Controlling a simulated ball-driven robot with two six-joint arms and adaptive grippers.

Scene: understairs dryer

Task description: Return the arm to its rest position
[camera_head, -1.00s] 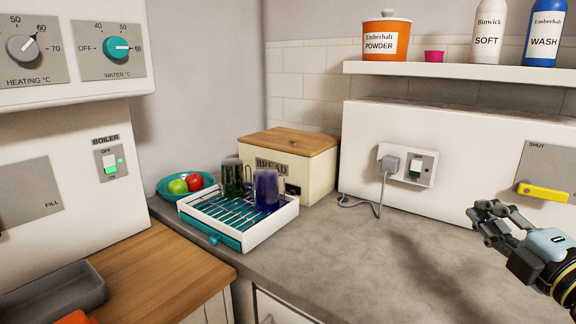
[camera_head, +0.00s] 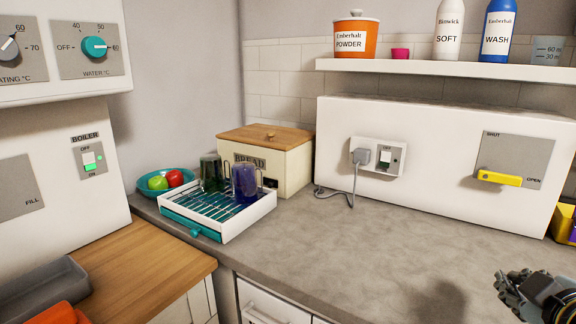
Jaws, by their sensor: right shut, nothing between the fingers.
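My right gripper (camera_head: 512,284) is at the lower right of the head view, above the grey worktop (camera_head: 400,240). Its fingers are shut with nothing between them, and it touches no object. The rest of my right arm runs out of the frame at the lower right corner. My left gripper is not in view.
A white drying rack (camera_head: 225,228) holds a green and a blue glass mug. Behind it stand a bread box (camera_head: 290,165) and a teal fruit bowl (camera_head: 142,185). A plugged socket (camera_head: 377,157) and a yellow lever (camera_head: 499,178) are on the white box. The middle worktop is clear.

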